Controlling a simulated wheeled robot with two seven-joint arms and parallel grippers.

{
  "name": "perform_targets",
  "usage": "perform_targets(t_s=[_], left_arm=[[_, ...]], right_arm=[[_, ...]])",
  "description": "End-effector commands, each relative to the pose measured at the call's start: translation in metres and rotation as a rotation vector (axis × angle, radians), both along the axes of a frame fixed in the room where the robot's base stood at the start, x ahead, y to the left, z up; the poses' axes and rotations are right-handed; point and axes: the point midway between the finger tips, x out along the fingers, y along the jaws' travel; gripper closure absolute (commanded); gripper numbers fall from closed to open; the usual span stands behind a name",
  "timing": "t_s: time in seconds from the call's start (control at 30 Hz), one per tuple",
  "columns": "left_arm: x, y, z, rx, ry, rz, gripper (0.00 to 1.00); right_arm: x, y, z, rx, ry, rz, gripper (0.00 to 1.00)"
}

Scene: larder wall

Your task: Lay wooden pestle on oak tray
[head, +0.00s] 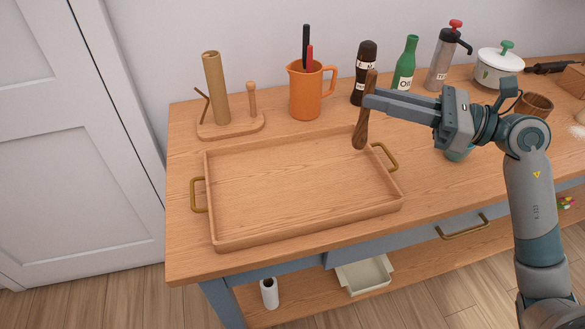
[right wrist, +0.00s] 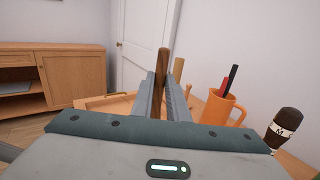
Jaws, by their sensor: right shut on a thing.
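The wooden pestle (head: 361,125) is dark brown and held upright, its thicker end down, near the tray's back right corner. My right gripper (head: 370,98) is shut on its upper part; the pestle also shows between the fingers in the right wrist view (right wrist: 162,62). The pestle's lower end appears above or just beyond the tray's right rim; the exact gap cannot be told. The oak tray (head: 310,225) lies on the counter, empty, with brass handles at its left and right ends. My left gripper is not in view.
Behind the tray stand a paper-roll holder (head: 230,127), an orange jug (head: 306,90) with utensils, a dark mill (head: 364,70) and a green bottle (head: 405,65). The tray's inside is clear.

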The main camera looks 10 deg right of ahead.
Motion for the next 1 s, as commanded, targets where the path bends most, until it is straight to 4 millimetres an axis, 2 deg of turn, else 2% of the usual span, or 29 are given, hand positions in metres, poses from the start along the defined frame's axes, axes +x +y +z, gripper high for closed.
perform_targets(t_s=[0.43, 0.57, 0.67, 0.87, 1.0], left_arm=[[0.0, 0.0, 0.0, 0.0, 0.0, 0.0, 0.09], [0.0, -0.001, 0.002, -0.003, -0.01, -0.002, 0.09], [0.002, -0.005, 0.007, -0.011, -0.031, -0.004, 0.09], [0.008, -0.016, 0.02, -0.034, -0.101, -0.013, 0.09], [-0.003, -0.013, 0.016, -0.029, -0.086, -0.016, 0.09]], right_arm=[[0.0, 0.001, 0.0, 0.003, 0.001, 0.0, 1.0], [-0.001, 0.007, -0.003, 0.003, 0.001, 0.002, 1.0], [-0.003, 0.017, -0.008, 0.004, 0.002, 0.002, 1.0], [-0.008, 0.051, -0.027, 0.007, 0.003, 0.003, 1.0], [-0.011, 0.077, -0.043, 0.007, 0.004, 0.002, 1.0]])
